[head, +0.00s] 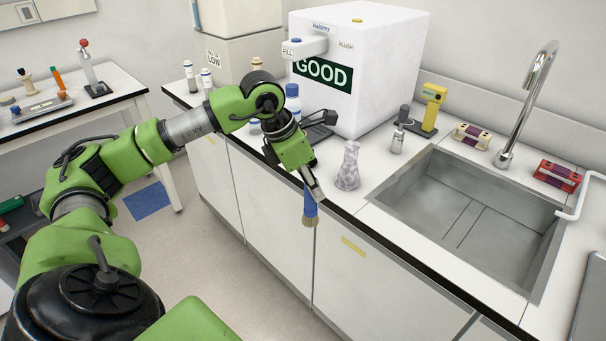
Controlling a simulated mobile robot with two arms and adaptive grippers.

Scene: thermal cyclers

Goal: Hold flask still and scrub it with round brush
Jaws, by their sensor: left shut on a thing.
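The flask (348,167) stands upright on the counter between the white machine and the sink. It looks clear with purplish-grey blotches over its surface. My left gripper (314,190) is shut on the round brush (310,209), which has a blue handle and a tan bristle head. The brush hangs bristles down in front of the counter's front edge, left of the flask and apart from it. The gripper hides the upper part of the handle. My right gripper is not in view, and nothing holds the flask.
A white machine (380,60) with a "GOOD" screen stands behind the flask. A metal sink (470,215) with a tall faucet (527,105) lies to the right. A small bottle (397,143) and a yellow device (432,108) stand behind the flask. Bottles (292,100) stand behind my left wrist.

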